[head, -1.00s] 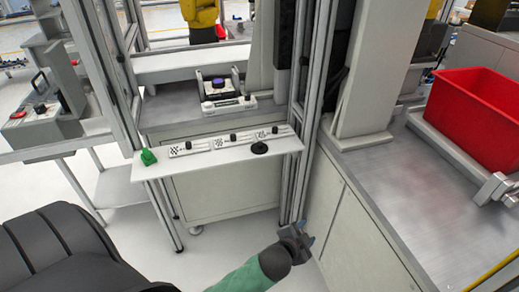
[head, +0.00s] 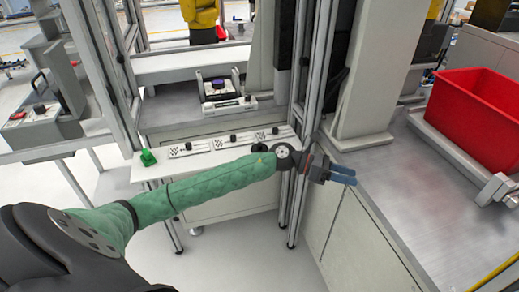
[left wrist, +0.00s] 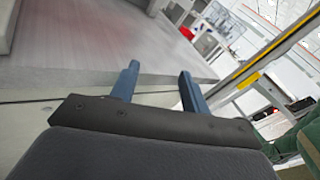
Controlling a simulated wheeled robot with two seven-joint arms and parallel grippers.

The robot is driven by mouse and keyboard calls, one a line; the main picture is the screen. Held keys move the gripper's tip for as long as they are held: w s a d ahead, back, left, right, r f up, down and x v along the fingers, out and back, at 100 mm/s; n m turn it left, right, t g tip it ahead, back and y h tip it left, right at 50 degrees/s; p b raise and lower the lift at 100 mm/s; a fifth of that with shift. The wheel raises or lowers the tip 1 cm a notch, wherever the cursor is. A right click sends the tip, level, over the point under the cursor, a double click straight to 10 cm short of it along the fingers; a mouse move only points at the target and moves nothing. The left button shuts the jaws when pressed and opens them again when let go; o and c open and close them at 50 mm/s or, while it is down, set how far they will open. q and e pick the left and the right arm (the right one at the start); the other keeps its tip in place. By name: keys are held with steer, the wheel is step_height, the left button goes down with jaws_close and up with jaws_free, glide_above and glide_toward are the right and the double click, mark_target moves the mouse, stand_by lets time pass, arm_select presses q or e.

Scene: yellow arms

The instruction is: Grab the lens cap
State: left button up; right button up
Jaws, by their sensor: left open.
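I cannot pick out the lens cap for certain. A black disc, which may be it, showed at the right end of the white shelf (head: 152,172) earlier; my left forearm and wrist now cover most or all of that spot. My left gripper (head: 346,175) has blue fingers and is open and empty, to the right of the shelf, pointing right at the grey counter's edge. In the left wrist view its two fingers (left wrist: 158,80) stand apart with nothing between them. My right gripper is not in view.
A green piece (head: 148,158) stands at the shelf's left end, beside plates with black knobs (head: 233,138). A fixture with a purple-topped part (head: 220,84) is behind. Metal posts (head: 311,100) rise near my wrist. A red bin (head: 480,110) stands on the grey counter (head: 410,190).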

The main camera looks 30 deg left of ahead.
arm_select(q)
steer(key=w+a+f+m+g+y, duration=0.2)
steer(key=a+m+y, duration=0.2)
steer(key=a, duration=0.1)
step_height(320, 180, up, 4)
steer(key=m+g+y, duration=0.2)
steer(key=m+y, duration=0.2)
steer(key=y, duration=0.7)
glide_above(259, 144)
steer(key=shift+a+r, duration=0.1)
steer(key=shift+a, duration=0.25)
steer(key=shift+a+f, duration=0.1)
steer(key=shift+f, duration=0.95)
steer(key=f, duration=0.1)
steer(key=f+p, duration=0.1)
steer(key=f, duration=0.1)
steer(key=f+p, duration=0.1)
steer(key=shift+d+f, duration=0.3)
steer(key=shift+d, duration=0.1)
steer(key=shift+f, duration=0.4)
jaws_close()
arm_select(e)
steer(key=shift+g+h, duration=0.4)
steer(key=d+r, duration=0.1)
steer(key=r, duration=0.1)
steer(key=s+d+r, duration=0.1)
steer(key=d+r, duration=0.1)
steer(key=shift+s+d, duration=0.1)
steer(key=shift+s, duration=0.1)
